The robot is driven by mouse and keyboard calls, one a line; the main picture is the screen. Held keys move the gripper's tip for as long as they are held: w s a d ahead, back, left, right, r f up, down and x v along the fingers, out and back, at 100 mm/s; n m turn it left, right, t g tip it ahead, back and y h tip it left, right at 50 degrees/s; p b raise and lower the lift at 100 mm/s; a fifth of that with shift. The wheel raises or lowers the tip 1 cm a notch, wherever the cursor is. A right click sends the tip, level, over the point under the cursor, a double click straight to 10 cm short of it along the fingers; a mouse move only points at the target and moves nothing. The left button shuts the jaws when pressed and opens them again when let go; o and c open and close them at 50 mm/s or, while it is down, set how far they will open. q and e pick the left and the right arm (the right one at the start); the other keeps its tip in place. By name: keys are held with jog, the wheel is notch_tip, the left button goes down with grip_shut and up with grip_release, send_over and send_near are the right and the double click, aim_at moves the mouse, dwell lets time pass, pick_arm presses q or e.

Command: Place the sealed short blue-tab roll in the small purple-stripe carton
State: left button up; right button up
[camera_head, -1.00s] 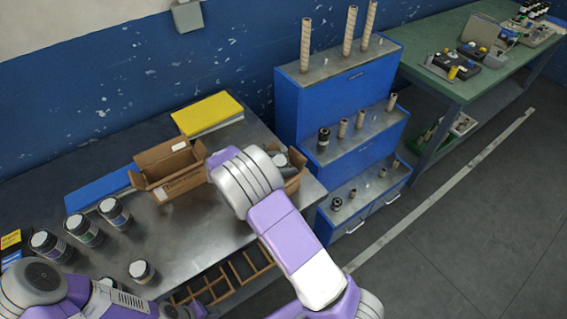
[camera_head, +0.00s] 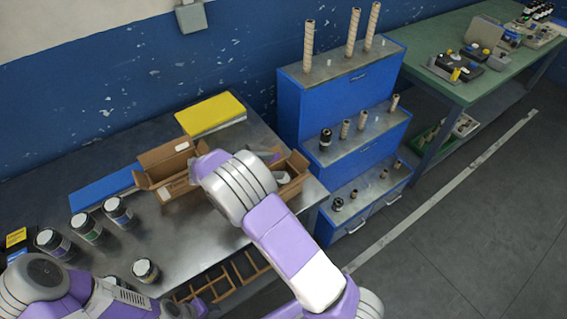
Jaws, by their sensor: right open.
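A small brown open carton (camera_head: 296,172) stands at the table's right end, partly hidden by my right wrist; no purple stripe shows on it. Something pale lies in its opening, too small to identify. My right gripper (camera_head: 271,156) is open, just left of and above this carton, mostly hidden behind my wrist. A larger open carton (camera_head: 176,188) stands to its left. Several dark, white-topped cylinders stand at the left, including one with a bluish label (camera_head: 118,213); I cannot tell a blue tab on any. My left arm shows at lower left, its gripper out of view.
A yellow pad (camera_head: 211,113) and a blue pad (camera_head: 103,188) lie at the table's back. A blue stepped rack (camera_head: 337,98) with upright tubes stands right of the table. A green bench (camera_head: 455,90) is farther right.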

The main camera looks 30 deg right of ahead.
jog(key=v, duration=0.6)
jog(key=shift+a+r+p, duration=0.2)
jog(key=shift+a+p, duration=0.05)
jog(key=shift+p, duration=0.2)
jog(key=shift+r, duration=0.1)
